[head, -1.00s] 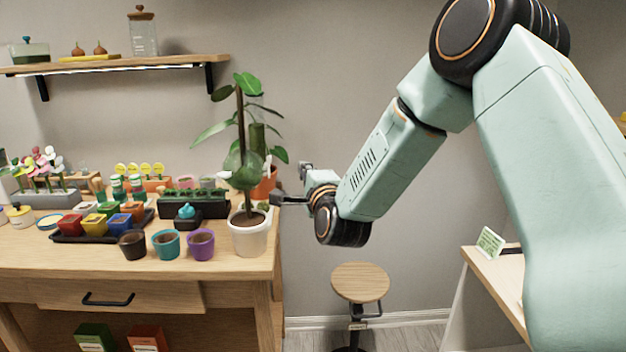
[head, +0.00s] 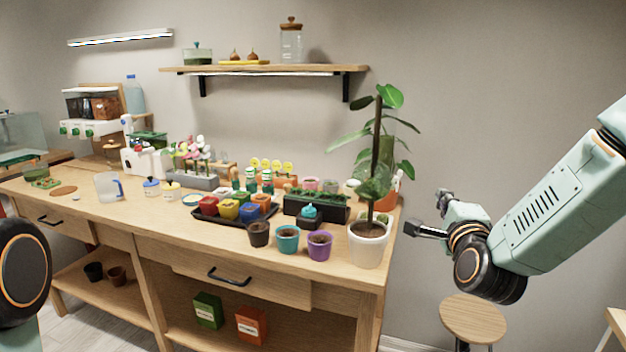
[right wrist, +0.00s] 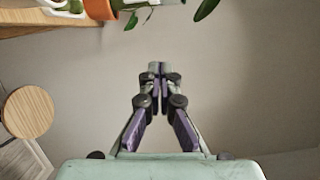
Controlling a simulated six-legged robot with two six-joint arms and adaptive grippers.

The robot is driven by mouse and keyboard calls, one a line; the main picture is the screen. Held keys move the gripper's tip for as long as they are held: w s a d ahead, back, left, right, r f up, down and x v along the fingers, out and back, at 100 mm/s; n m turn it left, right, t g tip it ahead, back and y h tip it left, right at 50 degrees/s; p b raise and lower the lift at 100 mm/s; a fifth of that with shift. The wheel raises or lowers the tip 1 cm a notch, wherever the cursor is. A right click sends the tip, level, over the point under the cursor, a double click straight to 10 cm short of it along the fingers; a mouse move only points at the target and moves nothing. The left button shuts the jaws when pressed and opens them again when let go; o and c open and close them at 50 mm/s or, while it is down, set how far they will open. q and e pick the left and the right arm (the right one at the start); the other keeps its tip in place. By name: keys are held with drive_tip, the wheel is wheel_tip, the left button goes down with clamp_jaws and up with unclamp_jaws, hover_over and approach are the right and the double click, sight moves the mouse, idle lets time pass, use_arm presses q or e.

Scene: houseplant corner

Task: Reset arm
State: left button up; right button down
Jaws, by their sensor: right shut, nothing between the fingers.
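My right arm comes in from the right in the head view. Its gripper (head: 424,212) is to the right of the workbench's end, beside the potted plant, and holds nothing. In the right wrist view the gripper (right wrist: 157,68) is shut, with its fingertips together against the plain wall. Part of my left arm shows at the lower left edge of the head view, but its gripper is out of view.
A tall plant in a white pot (head: 368,245) stands at the right end of the wooden workbench (head: 130,222). Small pots and a tray crowd the bench. A round stool (head: 473,318) stands below my right arm. A shelf (head: 265,69) hangs above.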

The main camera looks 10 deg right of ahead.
drive_tip(key=s+a+f+n+g+y+b, duration=0.1)
drive_tip(key=s+a+f+n+g+y, duration=0.25)
drive_tip(key=s+a+f+n, duration=0.6)
drive_tip(key=s+a+f+n+g+y+b, duration=0.1)
drive_tip(key=s+f+n+g+y, duration=0.35)
drive_tip(key=f, duration=1.05)
drive_tip(key=s+a+f+n+g+h+b, duration=0.1)
drive_tip(key=s+f+n+g, duration=0.3)
drive_tip(key=s+f, duration=0.5)
drive_tip(key=s+a+f+n+g+h+b, duration=0.1)
drive_tip(key=s+a+f+n+g, duration=0.2)
drive_tip(key=s+f, duration=0.6)
drive_tip(key=s+n+g, duration=0.1)
drive_tip(key=s+g, duration=0.1)
drive_tip(key=s, duration=0.6)
drive_tip(key=shift+s+a+f+g, duration=0.15)
drive_tip(key=shift+s+f+g, duration=0.15)
drive_tip(key=shift+s+f, duration=0.05)
drive_tip(key=shift+h, duration=0.3)
